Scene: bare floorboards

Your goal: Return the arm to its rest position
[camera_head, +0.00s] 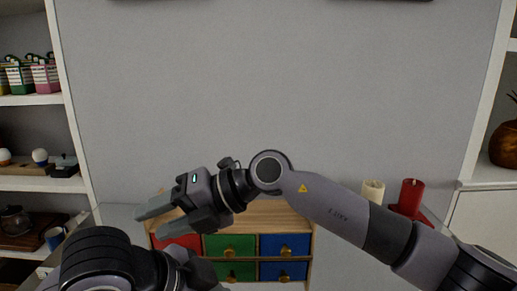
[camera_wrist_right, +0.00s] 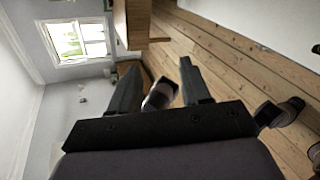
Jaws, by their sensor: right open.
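My right arm comes in from the right, in front of a small wooden drawer cabinet (camera_head: 308,230). Its gripper (camera_head: 152,224) points left, open and empty, over the cabinet's left side. In the right wrist view the two dark fingers (camera_wrist_right: 158,78) stand apart, with floorboards and a pale and dark part of my own body beyond the gap. My left arm is at the lower left of the head view. Its dark end (camera_head: 198,272) is low in front of the cabinet, partly cut off, and its fingers cannot be made out.
The cabinet has red, green and blue drawer fronts with knobs. A cream candle (camera_head: 373,191) and a red candle (camera_head: 410,196) stand to its right. Shelves with cartons (camera_head: 45,76) and a blue mug (camera_head: 55,238) are at left. A round brown vase (camera_head: 504,146) is at right.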

